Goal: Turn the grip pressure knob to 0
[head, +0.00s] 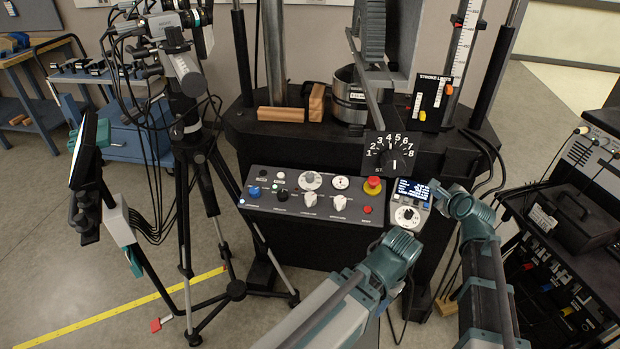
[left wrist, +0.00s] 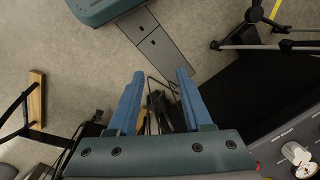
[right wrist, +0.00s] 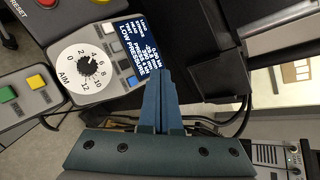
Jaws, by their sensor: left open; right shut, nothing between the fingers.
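A small control unit (right wrist: 112,92) shows in the right wrist view with a lit blue screen (right wrist: 131,47) that includes the words "LOW PRESSURE". Its round white dial carries numbers from 0 to 12 and a black knob (right wrist: 88,67) in the middle; I cannot tell exactly which number it points at. In the head view the unit (head: 421,194) stands at the right end of the console. My right gripper (right wrist: 161,76) is shut and empty, its tips near the screen's edge, apart from the knob. My left gripper (left wrist: 158,74) is open and empty over the floor.
The sloped console (head: 262,207) has several knobs and a red emergency button (head: 373,185). A black numbered dial (head: 393,156) stands behind it. A tripod (head: 185,150) stands left, a dark equipment rack (head: 575,215) right. Cables hang beside the right arm.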

